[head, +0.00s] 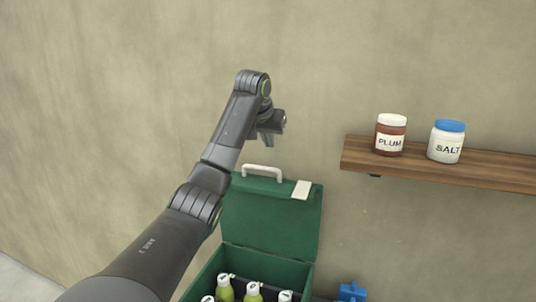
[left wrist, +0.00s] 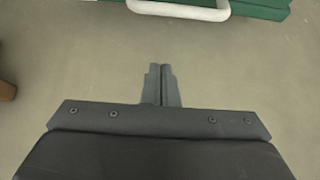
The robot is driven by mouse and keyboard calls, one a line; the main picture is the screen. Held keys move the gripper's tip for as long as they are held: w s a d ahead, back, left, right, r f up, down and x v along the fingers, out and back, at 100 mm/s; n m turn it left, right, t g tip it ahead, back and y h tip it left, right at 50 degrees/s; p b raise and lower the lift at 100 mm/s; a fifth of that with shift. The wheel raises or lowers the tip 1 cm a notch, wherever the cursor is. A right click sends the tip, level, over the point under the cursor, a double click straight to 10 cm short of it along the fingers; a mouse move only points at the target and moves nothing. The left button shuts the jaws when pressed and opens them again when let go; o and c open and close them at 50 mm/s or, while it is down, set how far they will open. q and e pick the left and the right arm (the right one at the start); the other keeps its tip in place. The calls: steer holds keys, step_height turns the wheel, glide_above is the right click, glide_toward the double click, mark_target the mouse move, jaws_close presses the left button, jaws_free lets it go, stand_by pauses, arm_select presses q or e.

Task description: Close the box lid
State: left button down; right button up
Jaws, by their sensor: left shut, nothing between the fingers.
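A green box (head: 207,271) stands at the bottom of the head view with its green lid (head: 268,221) raised upright at the back. The lid has a white handle (head: 262,169) on its top edge and a white latch plate (head: 302,190). Several green bottles with white caps (head: 253,292) stand inside the box. My left gripper (head: 267,138) is shut and empty, above the lid's handle and apart from it. In the left wrist view, the shut fingers (left wrist: 160,72) point toward the wall, and the handle (left wrist: 178,9) shows at the top edge. My right gripper is out of view.
A wooden shelf (head: 450,167) on the right wall carries a plum jar (head: 390,135) and a salt jar (head: 446,142). A blue object (head: 351,292) sits right of the box. The wall behind the lid is close. The space left of the box looks free.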

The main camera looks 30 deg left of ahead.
mark_target(272, 151)
arm_select(q)
steer(key=p+x, duration=0.3)
steer(key=x, duration=0.3)
steer(key=shift+r, duration=0.1)
steer(key=shift+s+f, duration=0.3)
steer(key=shift+s, duration=0.2)
steer(key=shift+s+d+p, duration=0.3)
steer(key=shift+s+p, duration=0.3)
steer(key=shift+s, duration=0.3)
steer(key=shift+s+d+f, duration=0.1)
steer(key=shift+s, duration=0.4)
steer(key=shift+f, duration=0.2)
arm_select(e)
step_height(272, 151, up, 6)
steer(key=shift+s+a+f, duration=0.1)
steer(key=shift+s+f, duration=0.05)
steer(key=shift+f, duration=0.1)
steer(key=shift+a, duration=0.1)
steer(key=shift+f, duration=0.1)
